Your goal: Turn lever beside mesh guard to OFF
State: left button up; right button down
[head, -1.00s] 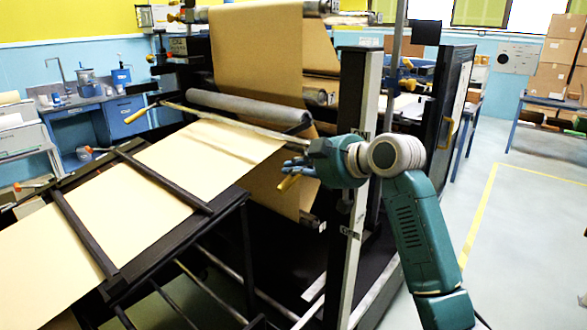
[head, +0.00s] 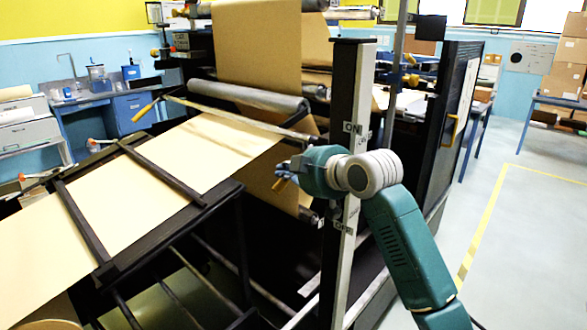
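The lever's yellow grip (head: 281,184) shows at the fingertips of my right gripper (head: 284,173), in front of the machine. The rest of the lever is hidden behind the gripper and the post. An ON label (head: 352,128) sits on the upright post (head: 349,80) above my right wrist. A lower label (head: 340,226), seemingly OFF, is below it. The fingers are small and partly hidden, so I cannot tell whether they are closed on the grip. My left gripper is not in view. I cannot make out the mesh guard clearly.
A kraft paper web (head: 205,150) runs over the table frame at left, under a long yellow-handled bar (head: 230,118). The floor at right (head: 530,250) is clear.

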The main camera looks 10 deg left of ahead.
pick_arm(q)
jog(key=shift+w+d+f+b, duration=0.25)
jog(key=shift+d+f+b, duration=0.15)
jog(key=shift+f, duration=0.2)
pick_arm(e)
jog(key=w+d+f+n+t, duration=0.2)
jog(key=w+f+n, duration=0.1)
jog(key=f, duration=0.4)
jog(key=shift+w+d+f+h, duration=0.2)
jog(key=shift+w+d+h, duration=0.1)
jog(key=shift+d+h, duration=0.1)
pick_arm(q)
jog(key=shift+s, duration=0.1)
